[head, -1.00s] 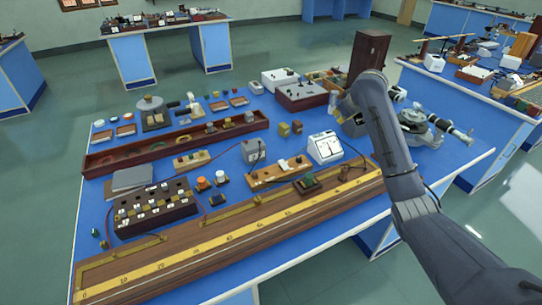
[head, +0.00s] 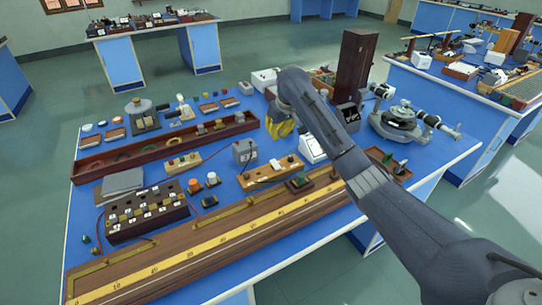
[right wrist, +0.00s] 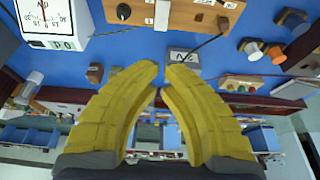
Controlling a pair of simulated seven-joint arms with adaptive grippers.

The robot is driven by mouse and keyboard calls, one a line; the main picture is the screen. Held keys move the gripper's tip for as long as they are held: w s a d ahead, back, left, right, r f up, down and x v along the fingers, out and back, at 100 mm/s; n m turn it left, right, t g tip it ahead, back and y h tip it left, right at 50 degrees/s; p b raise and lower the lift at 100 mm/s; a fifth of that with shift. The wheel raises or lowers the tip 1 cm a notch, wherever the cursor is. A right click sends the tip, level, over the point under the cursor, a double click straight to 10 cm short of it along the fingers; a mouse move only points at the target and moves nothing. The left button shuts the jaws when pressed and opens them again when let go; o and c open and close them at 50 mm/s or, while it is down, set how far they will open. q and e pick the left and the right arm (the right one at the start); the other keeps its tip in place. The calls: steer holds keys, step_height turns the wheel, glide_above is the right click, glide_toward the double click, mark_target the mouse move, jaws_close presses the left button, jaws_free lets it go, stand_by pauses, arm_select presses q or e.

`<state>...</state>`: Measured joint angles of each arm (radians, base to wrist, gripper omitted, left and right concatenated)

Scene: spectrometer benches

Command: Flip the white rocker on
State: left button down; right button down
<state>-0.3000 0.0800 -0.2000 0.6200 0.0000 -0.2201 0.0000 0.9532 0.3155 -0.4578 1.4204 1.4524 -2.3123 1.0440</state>
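The white rocker (head: 271,167) sits on a light wooden board (head: 253,181) in the middle of the blue bench, between dark knobs. In the right wrist view the white rocker (right wrist: 162,14) is at the top edge, with a black knob beside it. My right gripper (head: 281,131) has yellow fingers and hangs above the bench, behind the board in the head view. In the right wrist view its fingertips (right wrist: 162,72) come together with nothing between them, apart from the rocker. The rocker's tilt is too small to tell. My left gripper is out of view.
A white meter (head: 311,149) stands right of the board, partly hidden by my right arm. A grey box (head: 244,152) stands behind the board's left end. A long scaled rail (head: 203,245) lies in front. A tall dark wooden box (head: 355,65) stands at the back right.

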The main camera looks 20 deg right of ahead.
steer(key=x, duration=1.4)
steer(key=shift+s+d, duration=0.15)
steer(key=shift+s, duration=0.2)
steer(key=shift+f, duration=0.1)
steer(key=shift+w+f, duration=0.2)
steer(key=shift+f, duration=0.35)
steer(key=shift+r, duration=0.25)
steer(key=shift+r, duration=0.55)
step_height(320, 180, up, 14)
stand_by(0.5)
